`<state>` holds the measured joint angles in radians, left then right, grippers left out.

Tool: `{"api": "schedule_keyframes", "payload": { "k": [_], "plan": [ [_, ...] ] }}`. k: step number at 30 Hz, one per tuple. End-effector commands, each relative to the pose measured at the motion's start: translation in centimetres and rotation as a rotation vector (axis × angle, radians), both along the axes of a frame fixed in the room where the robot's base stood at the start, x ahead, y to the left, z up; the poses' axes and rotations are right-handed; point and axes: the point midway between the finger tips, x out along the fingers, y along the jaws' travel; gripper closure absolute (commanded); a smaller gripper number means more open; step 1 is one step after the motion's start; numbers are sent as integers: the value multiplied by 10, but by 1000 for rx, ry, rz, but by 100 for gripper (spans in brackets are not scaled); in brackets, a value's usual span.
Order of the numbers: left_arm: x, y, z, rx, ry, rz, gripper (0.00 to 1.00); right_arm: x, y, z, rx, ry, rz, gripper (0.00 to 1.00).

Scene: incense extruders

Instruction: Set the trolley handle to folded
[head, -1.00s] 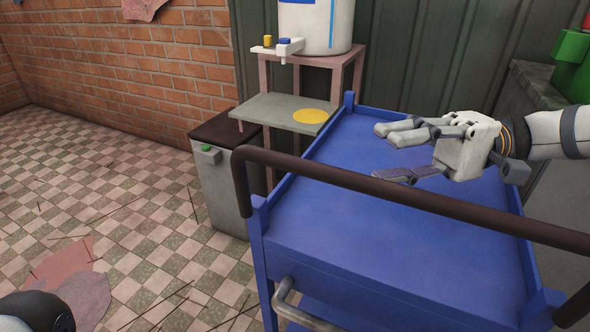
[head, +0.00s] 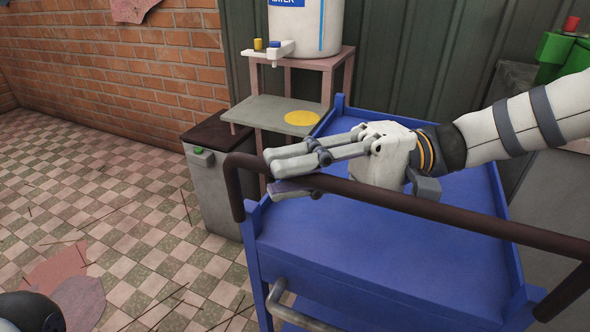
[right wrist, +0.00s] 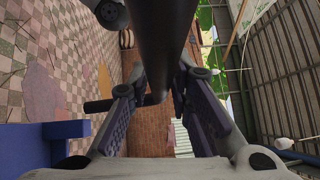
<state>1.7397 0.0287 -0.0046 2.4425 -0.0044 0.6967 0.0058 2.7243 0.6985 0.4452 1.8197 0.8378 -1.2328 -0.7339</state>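The trolley handle (head: 475,222) is a dark brown bar with bent ends, across the near end of the blue trolley (head: 345,255) and above its top. My right gripper (head: 275,174) is at the left half of the bar, its fingers pointing left. In the right wrist view, the handle (right wrist: 155,45) runs between the two spread fingers of the gripper (right wrist: 160,95), with gaps beside it, and bends left at its far end. Contact with the bar cannot be told.
A grey bin (head: 215,185) with a dark lid stands left of the trolley. Behind it, a pink stand (head: 350,75) holds a white water container (head: 308,25), beside a grey shelf (head: 265,112). A grey lower bar (head: 280,298) shows on the trolley's near end. Tiled floor is open at left.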

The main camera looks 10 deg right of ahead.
Motion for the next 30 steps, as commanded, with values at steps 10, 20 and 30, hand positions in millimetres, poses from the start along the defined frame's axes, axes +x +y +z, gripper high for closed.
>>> {"api": "schedule_keyframes", "payload": {
  "k": [10,20,30],
  "plan": [
    [1,0,1,0,-2,0,100,0,0,1,-3,-5,0,100],
    [11,0,19,0,-35,0,100,-13,9,4,-90,-128,0,100],
    [27,0,42,0,-85,1,100,-34,24,-5,-238,-332,0,100]
  ]
}}
